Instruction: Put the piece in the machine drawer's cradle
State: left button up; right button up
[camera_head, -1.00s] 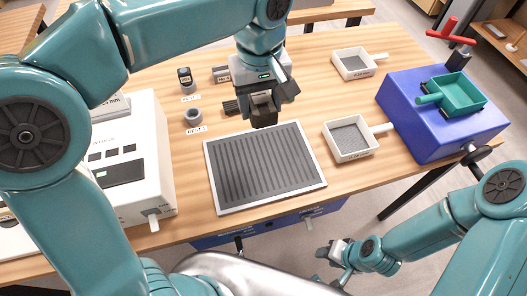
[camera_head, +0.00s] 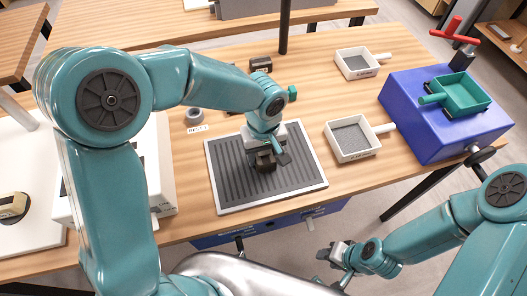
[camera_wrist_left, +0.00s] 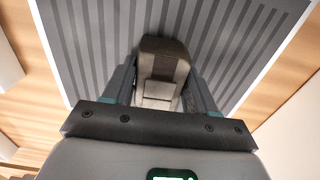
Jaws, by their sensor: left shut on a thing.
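My left gripper (camera_head: 264,160) is shut on a grey-brown block, the piece (camera_wrist_left: 162,72), above the ribbed dark mat (camera_head: 222,190). The wrist view shows the block between the two fingers; whether it touches the mat I cannot tell. The white machine (camera_head: 165,185) stands at the left, largely hidden behind my left arm. I cannot make out its drawer or cradle. My right gripper (camera_head: 335,254) is low at the front, beyond the table edge, and its jaws are too small to read.
Two white handled trays (camera_head: 352,138) (camera_head: 356,64) stand right of the mat. A blue box (camera_head: 425,115) bearing a green tray (camera_head: 462,92) is farther right. A ring (camera_head: 194,115) lies behind the mat. A tan object (camera_head: 12,206) rests on a white surface far left.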

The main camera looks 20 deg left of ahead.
pick_arm(q)
jog(key=shift+s, duration=0.2)
jog(key=o, duration=1.3)
jog(key=shift+w, duration=0.15)
